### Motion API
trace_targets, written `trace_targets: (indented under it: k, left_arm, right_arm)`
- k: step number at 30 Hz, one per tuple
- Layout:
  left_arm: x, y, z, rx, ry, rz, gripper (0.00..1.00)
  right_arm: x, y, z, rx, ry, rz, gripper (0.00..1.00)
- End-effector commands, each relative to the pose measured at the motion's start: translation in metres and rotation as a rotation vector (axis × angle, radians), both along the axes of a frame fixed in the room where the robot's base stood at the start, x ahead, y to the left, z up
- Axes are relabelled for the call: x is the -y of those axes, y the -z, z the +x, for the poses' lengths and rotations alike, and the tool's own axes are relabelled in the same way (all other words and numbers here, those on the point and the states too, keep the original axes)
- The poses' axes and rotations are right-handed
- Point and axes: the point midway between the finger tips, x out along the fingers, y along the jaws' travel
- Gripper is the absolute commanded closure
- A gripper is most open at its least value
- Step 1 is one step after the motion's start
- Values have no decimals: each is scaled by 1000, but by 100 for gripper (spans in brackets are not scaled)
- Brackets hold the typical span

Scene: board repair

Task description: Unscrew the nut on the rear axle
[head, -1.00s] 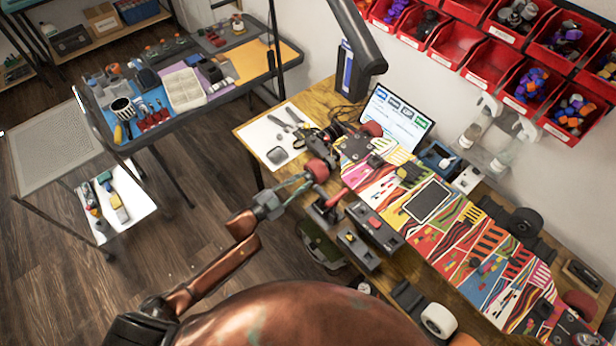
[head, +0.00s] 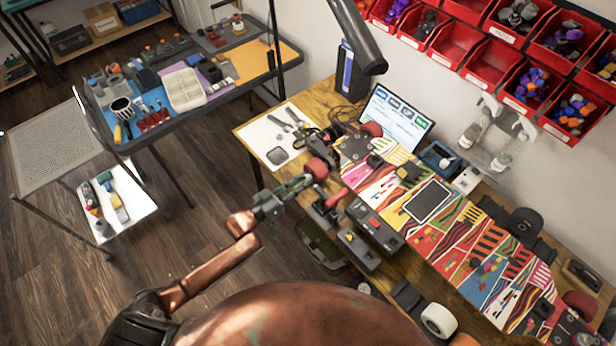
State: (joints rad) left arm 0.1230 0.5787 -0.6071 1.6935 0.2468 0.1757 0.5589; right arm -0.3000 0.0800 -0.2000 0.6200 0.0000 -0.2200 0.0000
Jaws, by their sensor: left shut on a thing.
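The skateboard (head: 468,242), with a colourful patterned underside, lies across the workbench. At its left end is a truck with two dark red wheels: the nearer wheel (head: 319,168) and the farther wheel (head: 371,129). My left gripper (head: 306,181) is at the outer side of the nearer wheel, in line with the axle end. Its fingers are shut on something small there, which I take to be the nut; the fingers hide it. My right gripper is not in view.
A red-handled item (head: 338,197) stands close to my left gripper, beside dark boxes (head: 375,228) on the bench's front edge. A laptop (head: 396,118) stands behind the board. A white mat (head: 262,142) with tools lies left. Red bins (head: 487,67) hang on the wall.

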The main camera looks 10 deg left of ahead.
Motion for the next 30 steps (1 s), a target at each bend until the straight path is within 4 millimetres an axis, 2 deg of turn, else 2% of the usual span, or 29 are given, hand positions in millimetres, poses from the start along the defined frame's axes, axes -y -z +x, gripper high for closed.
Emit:
trace_targets:
  k: [7,15,23,24,30]
  left_arm:
    - [0,0,0,-22,0,-28,100]
    - [-1,0,0,-283,0,-364,100]
    - [-1,0,0,-306,-1,-392,100]
    - [-1,0,0,-306,-1,-392,80]
    - [-1,0,0,-304,-1,-390,66]
  right_arm:
    - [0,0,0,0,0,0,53]
    - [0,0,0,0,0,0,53]
    - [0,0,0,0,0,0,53]
    - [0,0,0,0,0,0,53]
    - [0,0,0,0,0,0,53]
